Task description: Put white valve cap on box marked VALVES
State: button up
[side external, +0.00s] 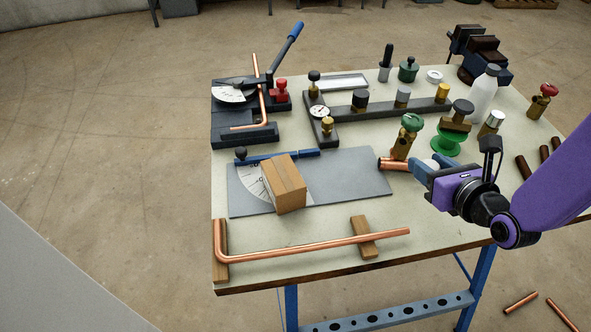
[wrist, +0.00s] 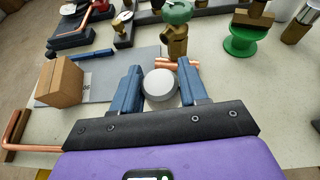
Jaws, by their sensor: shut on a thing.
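The white valve cap (wrist: 160,86) is round and sits between the two blue fingers of my gripper (wrist: 161,92) in the wrist view. My gripper (side external: 428,167) is shut on it over the right part of the bench; the fingers mostly hide the cap in the side view. A brown cardboard box (side external: 284,184) stands at an angle on the grey plate, left of my gripper; it also shows at the left in the wrist view (wrist: 61,80). I cannot read any marking on the box.
A brass valve with a green knob (side external: 408,136) and short copper pipes (side external: 393,164) stand close beyond my fingers. A green spool (side external: 446,141) is behind. The grey plate (side external: 350,179) is bare right of the box. A long copper pipe (side external: 310,245) lies in front on wooden blocks.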

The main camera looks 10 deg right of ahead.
jog(key=a+r+n+y, duration=0.1)
jog(key=a+r, duration=0.4)
jog(key=a, duration=0.3)
jog(key=a+r+n+y, duration=0.1)
jog(key=a+r, duration=0.3)
jog(key=a, duration=0.4)
send_over(283, 173)
jog(key=f, duration=0.9)
jog(key=shift+s+d, duration=0.25)
jog(key=shift+s, duration=0.05)
jog(key=shift+w+a+f, duration=0.2)
jog(key=shift+f, duration=0.1)
jog(key=shift+a+f, duration=0.1)
jog(key=shift+f, duration=1.5)
jog(key=shift+f, duration=0.15)
jog(key=o, duration=1)
